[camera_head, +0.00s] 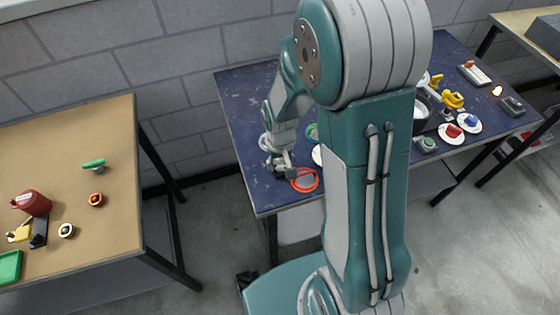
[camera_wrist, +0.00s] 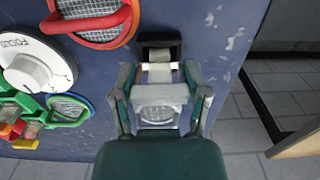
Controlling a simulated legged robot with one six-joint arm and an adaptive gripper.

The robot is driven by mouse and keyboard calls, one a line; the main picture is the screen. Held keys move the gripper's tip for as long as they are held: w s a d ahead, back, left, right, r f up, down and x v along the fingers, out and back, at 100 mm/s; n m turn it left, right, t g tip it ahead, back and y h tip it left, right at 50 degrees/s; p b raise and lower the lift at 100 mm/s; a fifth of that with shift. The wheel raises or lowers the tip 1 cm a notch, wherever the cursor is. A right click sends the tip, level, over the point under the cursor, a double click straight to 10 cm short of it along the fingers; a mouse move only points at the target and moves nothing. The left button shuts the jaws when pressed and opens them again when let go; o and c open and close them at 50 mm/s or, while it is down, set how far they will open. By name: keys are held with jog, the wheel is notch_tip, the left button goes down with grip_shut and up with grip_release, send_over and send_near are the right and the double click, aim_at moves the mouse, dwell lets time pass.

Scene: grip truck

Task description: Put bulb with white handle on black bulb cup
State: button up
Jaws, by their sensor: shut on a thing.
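My gripper (camera_head: 277,160) is over the near left part of the blue table, left of a red ring (camera_head: 304,180). In the wrist view my gripper (camera_wrist: 159,78) is shut on a white piece, which I take for the white handle of the bulb (camera_wrist: 160,73); the fingers stand on either side of it. A black piece (camera_wrist: 158,41), probably the black bulb cup, shows just beyond the white piece, near the table edge. I cannot tell whether the two touch or whether the bulb is seated.
The blue table (camera_head: 240,95) holds a white disc (camera_wrist: 38,66) and green parts left of my gripper in the wrist view. Several coloured items stand at its far right. A brown table (camera_head: 60,135) at left holds a green-handled piece (camera_head: 93,163) and a red container (camera_head: 33,202).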

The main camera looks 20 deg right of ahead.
jog(key=shift+f, duration=0.15)
dwell(0.5)
jog(key=o, duration=1.3)
jog(key=shift+c, duration=0.2)
jog(key=shift+r, duration=3.75)
jog(key=shift+r, duration=0.15)
jog(key=s+r+t, duration=0.5)
jog(key=s+r, duration=0.9)
jog(key=r, duration=0.4)
jog(key=shift+r+t, duration=0.2)
jog(key=shift+t, duration=0.1)
